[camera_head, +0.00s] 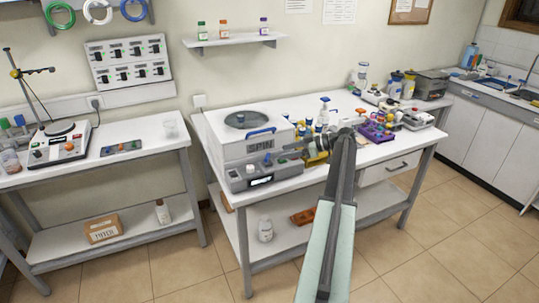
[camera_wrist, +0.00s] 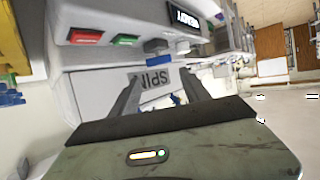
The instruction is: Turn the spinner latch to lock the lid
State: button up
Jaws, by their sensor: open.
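The spinner (camera_head: 238,150) is a white box with a grey round lid (camera_head: 247,119) on top and a "SPIN" label on its front. It stands at the left end of the middle bench. A blue bar handle (camera_head: 262,130) is at the lid's front edge. In the wrist view, which is turned over, a small blue-grey knob (camera_wrist: 157,46) sits between the label and the control panel; I cannot tell for sure that it is the latch. My gripper (camera_head: 291,152) is open in front of the spinner's right side. Its fingers (camera_wrist: 163,88) frame the label, and nothing is visibly held.
The panel has a red button (camera_wrist: 84,37), a green button (camera_wrist: 125,40) and a "READY" screen (camera_wrist: 184,20). Bottles and a purple rack (camera_head: 376,131) crowd the bench right of the spinner. Open floor (camera_head: 420,250) lies in front of the bench.

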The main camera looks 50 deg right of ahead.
aim_at(267, 157)
jog(key=b+x, duration=0.3)
jog(key=x, duration=0.4)
jog(key=shift+w+f, duration=0.15)
jog(key=shift+f, duration=0.1)
jog(key=shift+r, duration=0.1)
jog(key=c, duration=0.8)
jog(key=shift+a, duration=0.2)
jog(key=shift+c, duration=1.4)
jog(key=shift+d, duration=0.15)
jog(key=shift+s+a+m+t+h, duration=0.15)
jog(key=shift+m+t+h, duration=0.15)
jog(key=shift+m+h, duration=0.3)
jog(key=shift+s+a+m+t+h, duration=0.1)
jog(key=shift+a+m+t+h, duration=0.15)
jog(key=shift+m+h, duration=0.3)
jog(key=m+h, duration=0.3)
jog(key=h, duration=0.1)
jog(key=shift+a+t, duration=0.3)
jog(key=shift+t, duration=0.05)
jog(key=m+h, duration=0.5)
jog(key=shift+w+a+g+h, duration=0.15)
jog(key=shift+a+g+h, duration=0.1)
jog(key=shift+g, duration=0.15)
jog(key=shift+m, duration=0.25)
